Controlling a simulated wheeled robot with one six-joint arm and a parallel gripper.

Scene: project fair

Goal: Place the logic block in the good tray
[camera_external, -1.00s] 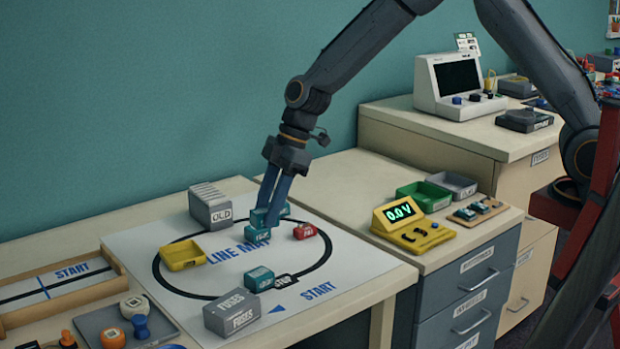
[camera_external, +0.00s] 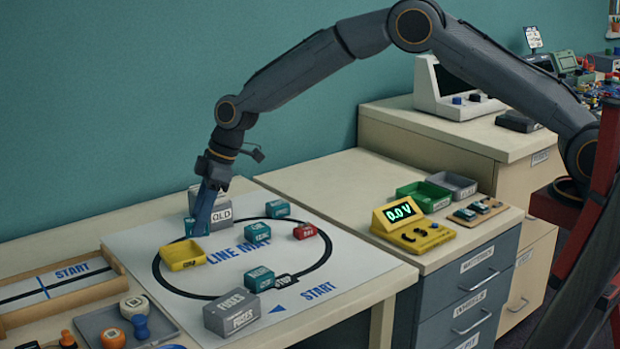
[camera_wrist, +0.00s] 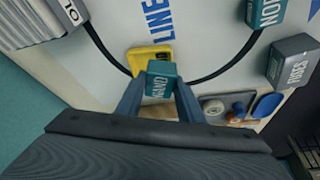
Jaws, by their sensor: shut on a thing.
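My gripper (camera_external: 198,228) is shut on a teal logic block (camera_external: 190,226), above the left part of the line mat. In the wrist view the block (camera_wrist: 161,84) sits between the fingers (camera_wrist: 158,102), with lettering like NAND on its face. A small yellow tray (camera_external: 183,265) lies on the mat just in front of the block in the outside view; it shows partly behind the block in the wrist view (camera_wrist: 142,62). A green tray (camera_external: 432,204) stands on the drawer unit to the right. No label shows which tray is the good one.
Other teal blocks (camera_external: 278,209) (camera_external: 257,231) (camera_external: 260,280) and a red block (camera_external: 305,231) stand on the mat. A FUSES box (camera_external: 232,316) stands in front. A yellow meter (camera_external: 412,235) sits right.

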